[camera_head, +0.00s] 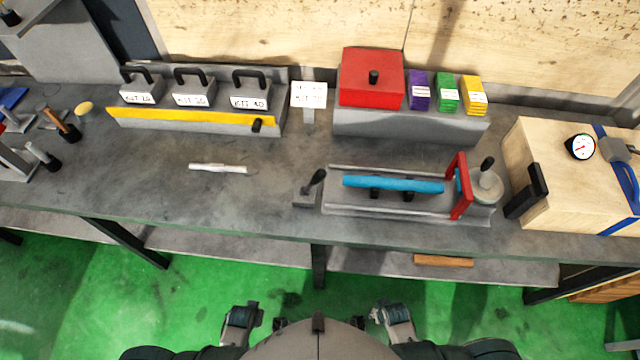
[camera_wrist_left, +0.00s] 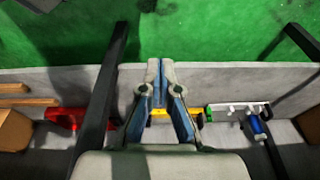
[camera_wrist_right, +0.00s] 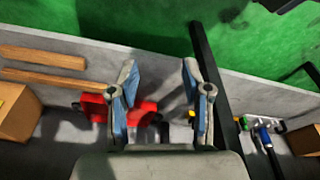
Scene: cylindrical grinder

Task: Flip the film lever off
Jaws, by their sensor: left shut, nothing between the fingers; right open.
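The grinder fixture (camera_head: 345,203) stands on the bench, right of centre, with a blue cylinder (camera_head: 392,184) lying along it and a red upright plate (camera_head: 459,187) at its right end. A small black-handled lever (camera_head: 315,184) stands tilted on a grey block at the fixture's left end. Another black handle (camera_head: 487,164) rises from a round grey part at the right end. I cannot tell which is the film lever. My left gripper (camera_wrist_left: 159,64) is shut and empty. My right gripper (camera_wrist_right: 158,68) is open and empty. Both are away from the levers.
A white stick (camera_head: 220,168) lies on the open bench. Below is a shelf (camera_head: 390,262) with items.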

